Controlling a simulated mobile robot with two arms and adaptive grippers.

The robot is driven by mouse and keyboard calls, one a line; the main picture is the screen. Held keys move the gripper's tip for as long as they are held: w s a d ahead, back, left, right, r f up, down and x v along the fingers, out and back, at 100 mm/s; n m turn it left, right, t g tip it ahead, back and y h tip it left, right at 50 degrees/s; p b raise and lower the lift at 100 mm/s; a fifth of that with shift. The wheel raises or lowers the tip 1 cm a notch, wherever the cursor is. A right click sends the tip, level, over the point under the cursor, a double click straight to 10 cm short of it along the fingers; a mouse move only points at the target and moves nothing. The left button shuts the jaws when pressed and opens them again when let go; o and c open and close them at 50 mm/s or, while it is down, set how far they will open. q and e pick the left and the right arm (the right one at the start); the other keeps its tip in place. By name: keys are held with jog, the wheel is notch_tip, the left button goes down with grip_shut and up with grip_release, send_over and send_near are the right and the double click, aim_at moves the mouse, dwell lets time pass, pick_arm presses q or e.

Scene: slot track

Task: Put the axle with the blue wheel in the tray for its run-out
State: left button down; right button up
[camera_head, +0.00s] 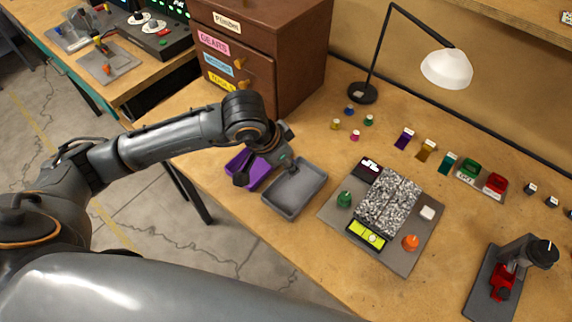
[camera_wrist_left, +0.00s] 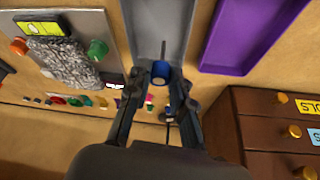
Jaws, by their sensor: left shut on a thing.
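My left gripper (camera_head: 291,168) is at the far edge of the grey tray (camera_head: 287,212) on the table. It also shows in the left wrist view (camera_wrist_left: 160,75), where its fingers are shut on the axle with the blue wheel (camera_wrist_left: 160,70). The thin dark shaft points over the grey tray (camera_wrist_left: 179,45) in that view. I cannot tell whether the axle touches the tray. In the head view the axle is too small and hidden to make out. My right gripper is not in view.
A purple tray (camera_head: 240,168) lies left of the grey tray. A grey board with a speckled panel (camera_head: 390,205) and knobs is to the right. A brown drawer cabinet (camera_head: 290,50) and lamp (camera_head: 447,68) stand behind. Small coloured parts lie behind the board.

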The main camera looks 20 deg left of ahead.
pick_arm(q)
jog(key=shift+w+a+f, duration=0.15)
jog(key=shift+w+f, duration=0.05)
jog(key=shift+f, duration=0.1)
jog(key=f, duration=0.3)
jog(key=shift+w+a+f+p, duration=0.2)
jog(key=shift+f+p, duration=0.15)
jog(key=shift+p, duration=0.05)
jog(key=shift+f+b, duration=0.15)
jog(key=shift+b, duration=0.15)
jog(key=c, duration=1.2)
grip_release()
